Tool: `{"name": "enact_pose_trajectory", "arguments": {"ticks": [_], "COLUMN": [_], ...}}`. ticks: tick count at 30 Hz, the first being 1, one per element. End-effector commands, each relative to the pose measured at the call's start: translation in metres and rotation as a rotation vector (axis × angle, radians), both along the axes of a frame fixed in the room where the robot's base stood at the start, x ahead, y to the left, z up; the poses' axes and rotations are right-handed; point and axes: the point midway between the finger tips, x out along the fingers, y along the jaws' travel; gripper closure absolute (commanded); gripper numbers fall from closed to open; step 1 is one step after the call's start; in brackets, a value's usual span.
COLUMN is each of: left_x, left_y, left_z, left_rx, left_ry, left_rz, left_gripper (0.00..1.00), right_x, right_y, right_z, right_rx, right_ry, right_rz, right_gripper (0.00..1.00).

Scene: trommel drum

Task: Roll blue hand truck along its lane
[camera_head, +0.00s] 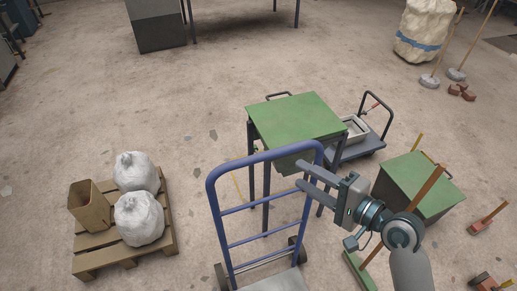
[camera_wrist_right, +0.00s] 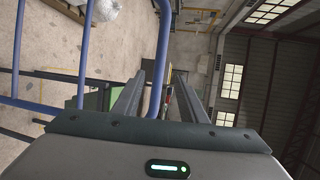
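The blue hand truck (camera_head: 216,215) stands upright at the lower middle of the head view, its tubular frame looped at the top. Two dark wheels and a grey toe plate (camera_head: 275,284) show at its foot, partly cut by the bottom edge. My right gripper (camera_head: 302,174) is at the truck's right upright, near the top. In the right wrist view the blue tube (camera_wrist_right: 161,60) runs between the two fingers, which stand apart with gaps beside the tube. My left gripper is not in view.
A green-topped table (camera_head: 300,116) stands just behind the truck, with a grey cart (camera_head: 362,147) beyond it. A pallet (camera_head: 98,259) with white sacks is at left, a green box (camera_head: 418,185) at right. Open floor lies between pallet and truck.

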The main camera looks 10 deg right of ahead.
Motion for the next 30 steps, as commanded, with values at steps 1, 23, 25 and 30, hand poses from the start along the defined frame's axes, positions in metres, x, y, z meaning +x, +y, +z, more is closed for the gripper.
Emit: {"name": "enact_pose_trajectory", "arguments": {"ticks": [1, 23, 25, 30], "left_x": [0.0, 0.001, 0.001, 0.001], "left_y": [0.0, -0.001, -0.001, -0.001], "left_z": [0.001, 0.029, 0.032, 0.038], "left_rx": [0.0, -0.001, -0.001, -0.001], "left_ry": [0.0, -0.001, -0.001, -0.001], "left_rz": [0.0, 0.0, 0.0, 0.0], "left_gripper": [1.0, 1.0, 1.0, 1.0], "right_x": [0.002, 0.09, 0.101, 0.122], "right_y": [0.001, 0.061, 0.068, 0.082], "right_z": [0.0, -0.017, -0.02, -0.025], "right_rx": [0.001, 0.004, 0.002, 0.002], "right_ry": [0.0, 0.001, 0.001, 0.001], "right_rz": [0.0, -0.001, 0.0, 0.0], "right_gripper": [0.61, 0.61, 0.61, 0.61]}}
